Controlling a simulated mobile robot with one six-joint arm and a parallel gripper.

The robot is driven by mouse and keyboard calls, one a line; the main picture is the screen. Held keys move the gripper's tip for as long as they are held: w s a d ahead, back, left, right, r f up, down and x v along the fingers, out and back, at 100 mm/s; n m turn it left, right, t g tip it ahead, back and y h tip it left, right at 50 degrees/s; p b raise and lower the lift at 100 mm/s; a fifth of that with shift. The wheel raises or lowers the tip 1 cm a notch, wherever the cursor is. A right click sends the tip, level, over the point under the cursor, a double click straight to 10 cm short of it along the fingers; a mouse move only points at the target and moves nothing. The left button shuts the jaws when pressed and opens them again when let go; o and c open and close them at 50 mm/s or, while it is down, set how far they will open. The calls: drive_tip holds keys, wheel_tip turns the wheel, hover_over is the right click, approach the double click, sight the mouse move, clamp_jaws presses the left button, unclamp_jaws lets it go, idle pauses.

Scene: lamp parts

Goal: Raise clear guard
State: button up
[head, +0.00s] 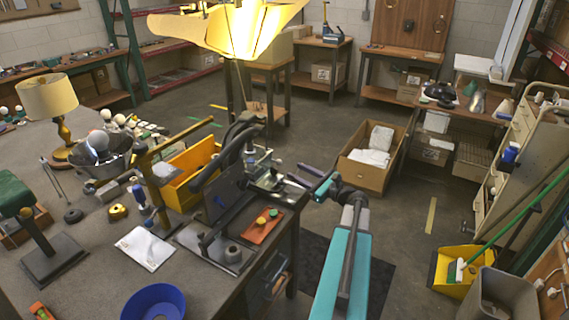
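A bench device with a black lever handle (222,155) stands near the right edge of the grey workbench (85,285). A dark flat panel (226,192) stands upright at its front; I cannot tell for sure whether this is the clear guard. A grey base plate (215,252) and an orange box with green and yellow round tops (262,226) sit in front of it. My teal arm reaches in from the lower right.
A yellow bin (190,178) stands left of the device. A lit yellow lampshade (235,28) hangs above and behind. A white sheet (146,248) and a blue bowl (153,303) lie nearer.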

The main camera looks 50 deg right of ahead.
drive_tip(key=shift+w+a+p, duration=0.2)
drive_tip(key=shift+w+p, duration=0.8)
drive_tip(key=shift+w, duration=2.9)
drive_tip(key=shift+c, duration=0.3)
clamp_jaws()
